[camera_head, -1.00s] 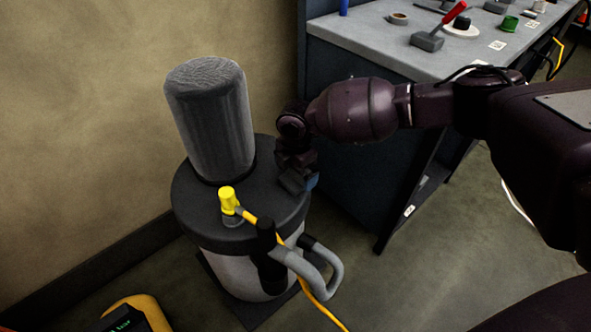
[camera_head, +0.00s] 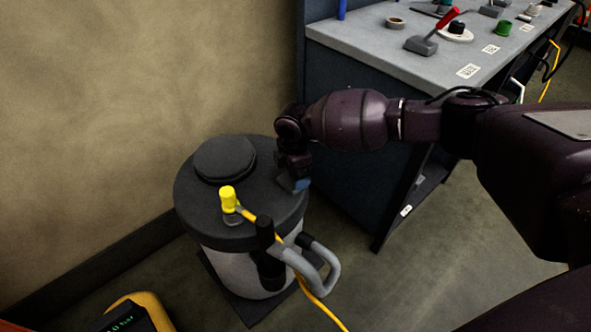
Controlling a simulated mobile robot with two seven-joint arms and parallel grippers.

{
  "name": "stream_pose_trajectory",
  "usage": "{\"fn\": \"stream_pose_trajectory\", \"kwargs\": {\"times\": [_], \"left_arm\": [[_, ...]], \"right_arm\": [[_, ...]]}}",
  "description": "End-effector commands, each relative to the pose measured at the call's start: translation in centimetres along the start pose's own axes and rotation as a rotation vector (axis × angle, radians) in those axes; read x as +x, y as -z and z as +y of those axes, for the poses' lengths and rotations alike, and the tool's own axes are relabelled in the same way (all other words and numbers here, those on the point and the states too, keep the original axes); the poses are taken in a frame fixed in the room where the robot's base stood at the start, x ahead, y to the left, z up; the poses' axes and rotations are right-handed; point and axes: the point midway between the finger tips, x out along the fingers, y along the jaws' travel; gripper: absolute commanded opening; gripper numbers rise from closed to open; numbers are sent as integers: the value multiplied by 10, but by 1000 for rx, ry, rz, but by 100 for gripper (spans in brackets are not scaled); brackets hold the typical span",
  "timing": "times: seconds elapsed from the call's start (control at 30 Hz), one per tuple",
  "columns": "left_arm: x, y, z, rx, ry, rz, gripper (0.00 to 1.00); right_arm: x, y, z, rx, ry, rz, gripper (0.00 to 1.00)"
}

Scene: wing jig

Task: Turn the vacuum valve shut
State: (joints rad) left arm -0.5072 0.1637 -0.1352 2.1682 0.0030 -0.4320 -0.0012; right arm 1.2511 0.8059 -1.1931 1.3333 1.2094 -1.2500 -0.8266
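The vacuum valve appears to be the small yellow fitting (camera_head: 228,199) standing upright on the dark lid of the vacuum unit (camera_head: 200,215). A yellow hose (camera_head: 316,302) runs from beside it down to the floor. My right gripper (camera_head: 295,184) is over the right rim of the lid, to the right of the valve and apart from it. Its fingers are small and dark, so I cannot tell whether they are open or shut. My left gripper is not in view.
A low, dark round cap (camera_head: 225,158) sits at the back of the lid. A black and grey hose handle (camera_head: 326,270) stands at the front right. A workbench (camera_head: 375,45) with tools is behind my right arm. A yellow device (camera_head: 135,312) is on the floor.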

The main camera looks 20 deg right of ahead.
Motion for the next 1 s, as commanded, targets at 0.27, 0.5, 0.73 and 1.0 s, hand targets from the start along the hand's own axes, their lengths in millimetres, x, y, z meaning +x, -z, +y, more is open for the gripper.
{"fn": "stream_pose_trajectory", "kwargs": {"times": [0.27,0.5,0.73,1.0], "left_arm": [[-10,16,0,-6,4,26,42],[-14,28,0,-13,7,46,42],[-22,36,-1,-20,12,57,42],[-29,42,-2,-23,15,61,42]], "right_arm": [[-4,1,-1,266,-2,2,61],[-4,2,-1,493,-1,3,61],[-3,2,-1,712,1,2,61],[-2,2,-1,960,2,2,61]]}}
